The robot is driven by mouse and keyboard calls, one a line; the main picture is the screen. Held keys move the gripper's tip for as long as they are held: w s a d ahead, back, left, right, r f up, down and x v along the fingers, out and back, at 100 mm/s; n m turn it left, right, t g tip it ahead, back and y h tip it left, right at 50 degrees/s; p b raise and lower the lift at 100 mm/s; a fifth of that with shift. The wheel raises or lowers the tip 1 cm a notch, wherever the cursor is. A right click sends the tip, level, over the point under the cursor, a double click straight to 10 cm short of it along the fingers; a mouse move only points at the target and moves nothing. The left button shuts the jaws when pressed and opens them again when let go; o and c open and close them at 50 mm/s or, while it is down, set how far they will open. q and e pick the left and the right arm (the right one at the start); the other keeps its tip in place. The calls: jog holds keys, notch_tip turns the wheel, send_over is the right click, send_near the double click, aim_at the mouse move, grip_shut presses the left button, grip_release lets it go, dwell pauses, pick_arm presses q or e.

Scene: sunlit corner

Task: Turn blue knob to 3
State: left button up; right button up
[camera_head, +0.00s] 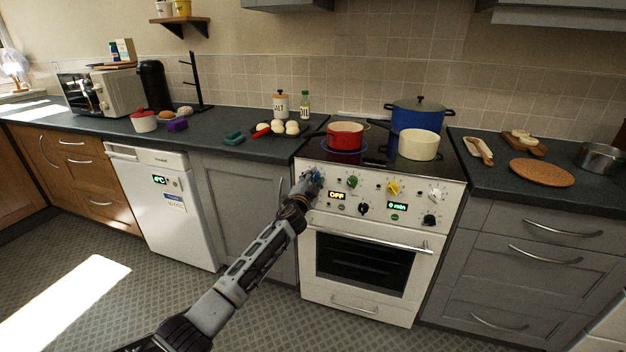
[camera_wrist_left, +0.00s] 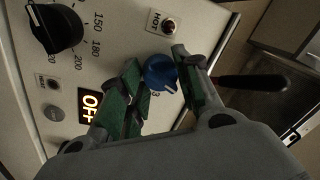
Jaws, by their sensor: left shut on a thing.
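The blue knob (camera_head: 317,174) is at the left end of the stove's front panel, and it also shows in the wrist view (camera_wrist_left: 160,72). My left gripper (camera_head: 306,183) is at this knob. In the wrist view its green-padded fingers (camera_wrist_left: 160,84) are on either side of the knob, shut on it. A white pointer mark on the knob faces the lower side of that picture, near a printed 3. The rest of the knob's scale is hidden by the fingers. My right gripper is not in view.
The stove (camera_head: 378,235) also has a green knob (camera_head: 352,181), a yellow knob (camera_head: 393,187), a white knob (camera_head: 435,195) and black knobs. A red pot (camera_head: 345,135), a cream pot (camera_head: 418,145) and a blue pot (camera_head: 420,113) stand on top. The oven handle (camera_head: 365,240) runs below.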

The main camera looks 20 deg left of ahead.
pick_arm(q)
jog(key=shift+m, duration=1)
jog(key=m+p, duration=0.1)
jog(key=m, duration=0.4)
jog(key=shift+h, duration=0.3)
jog(key=m+p, duration=0.1)
jog(key=m, duration=0.3)
jog(key=shift+h, duration=0.4)
jog(key=shift+m, duration=0.3)
jog(key=shift+f+m+p, duration=0.1)
jog(key=shift+m+p, duration=0.25)
jog(key=shift+m, duration=0.15)
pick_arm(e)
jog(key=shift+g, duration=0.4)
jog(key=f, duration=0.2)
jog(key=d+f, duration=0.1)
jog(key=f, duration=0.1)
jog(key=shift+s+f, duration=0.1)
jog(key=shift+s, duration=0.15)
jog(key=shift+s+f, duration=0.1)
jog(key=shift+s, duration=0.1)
pick_arm(q)
jog(key=o, duration=1)
jog(key=shift+o, duration=0.3)
